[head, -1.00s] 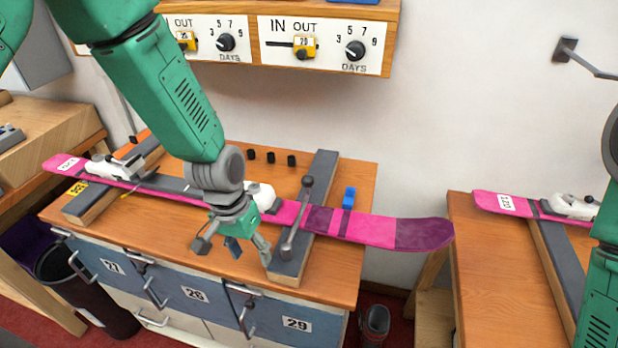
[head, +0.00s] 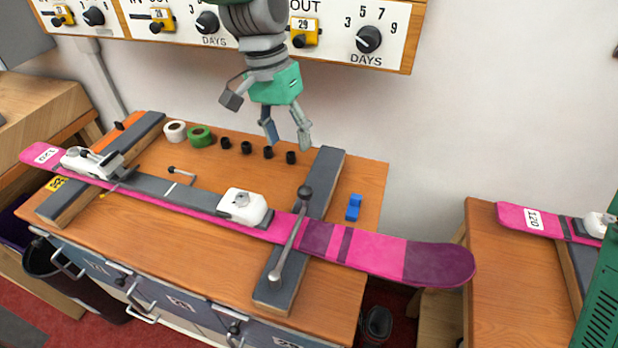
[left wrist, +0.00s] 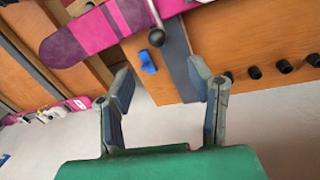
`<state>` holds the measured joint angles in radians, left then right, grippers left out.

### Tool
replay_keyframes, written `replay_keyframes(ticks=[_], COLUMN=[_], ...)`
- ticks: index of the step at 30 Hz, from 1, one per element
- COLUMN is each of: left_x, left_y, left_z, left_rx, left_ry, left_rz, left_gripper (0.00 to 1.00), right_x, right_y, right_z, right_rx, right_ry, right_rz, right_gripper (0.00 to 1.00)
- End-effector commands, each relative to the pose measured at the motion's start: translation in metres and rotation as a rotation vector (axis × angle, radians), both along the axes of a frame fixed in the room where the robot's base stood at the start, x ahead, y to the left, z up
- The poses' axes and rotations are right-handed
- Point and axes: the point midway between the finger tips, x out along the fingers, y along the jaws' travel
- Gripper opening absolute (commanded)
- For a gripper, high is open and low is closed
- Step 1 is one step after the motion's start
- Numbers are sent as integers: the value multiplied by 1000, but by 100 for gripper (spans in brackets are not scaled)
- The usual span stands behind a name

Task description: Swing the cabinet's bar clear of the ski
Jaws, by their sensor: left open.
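The bar (head: 289,246) is a thin grey rod with a round dark knob at its far end. It lies across the pink ski (head: 380,254) over the right-hand dark support (head: 327,175) on the cabinet's wooden top (head: 180,235). In the left wrist view the bar (left wrist: 153,14) and its knob show at the top edge, over the ski (left wrist: 85,36). My right gripper is not in view.
A blue block (head: 353,207) sits right of the support. Several black pegs (head: 246,148), a green roll (head: 199,136) and a white roll (head: 174,131) line the back. The dial panel (head: 345,30) hangs above. A second bench (head: 500,290) with a ski stands right.

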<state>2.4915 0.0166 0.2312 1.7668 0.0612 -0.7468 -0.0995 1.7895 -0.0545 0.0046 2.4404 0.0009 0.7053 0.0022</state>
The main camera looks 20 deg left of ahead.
Motion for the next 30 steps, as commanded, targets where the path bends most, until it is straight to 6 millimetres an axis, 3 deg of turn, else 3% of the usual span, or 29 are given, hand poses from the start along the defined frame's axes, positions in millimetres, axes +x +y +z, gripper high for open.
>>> replay_keyframes(ticks=[7,21,30], left_x=[-2,-5,-6], left_y=[-8,-23,-28], left_z=[-24,-116,-135], left_rx=[4,1,3], left_ry=[5,5,2], left_rz=[-2,0,-1], left_gripper=[48,48,48], right_x=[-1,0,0], right_y=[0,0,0], right_z=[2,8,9], right_rx=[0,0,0], right_ry=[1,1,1], right_rz=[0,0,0], right_gripper=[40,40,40])
